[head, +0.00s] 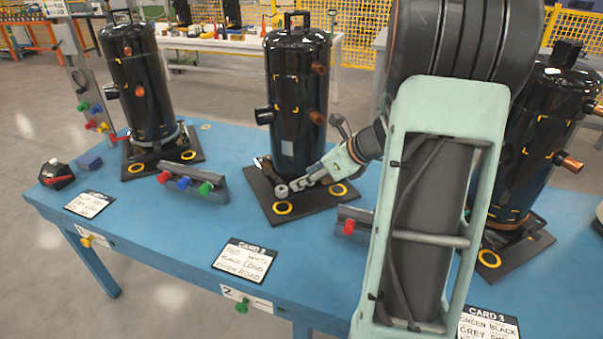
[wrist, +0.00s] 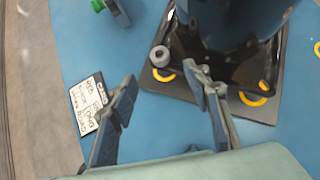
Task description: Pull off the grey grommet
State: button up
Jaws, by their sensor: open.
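The grey grommet (head: 281,191) is a small round piece at the base plate of the middle black compressor (head: 297,95). It also shows in the wrist view (wrist: 160,56), beside the compressor's foot, near a yellow ring on the plate. My gripper (head: 305,182) is low over the plate, close to the grommet. In the wrist view my gripper (wrist: 163,80) is open, its fingers wide apart and empty. The grommet lies beyond the fingertips, roughly between their lines, and I see no contact. The grommet's underside is hidden.
Black compressors stand at left (head: 137,85) and right (head: 545,125) on the blue table (head: 150,225). A rack with coloured knobs (head: 190,183) lies left of the middle plate. Card 2 (head: 246,260) lies in front. My arm hides part of the table at right.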

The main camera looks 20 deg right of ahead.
aim_at(286, 191)
jog(key=b+x, duration=0.2)
jog(key=x, duration=0.8)
jog(key=shift+w+a+f, duration=0.1)
jog(key=shift+f, duration=0.05)
jog(key=shift+c, duration=0.7)
grip_shut()
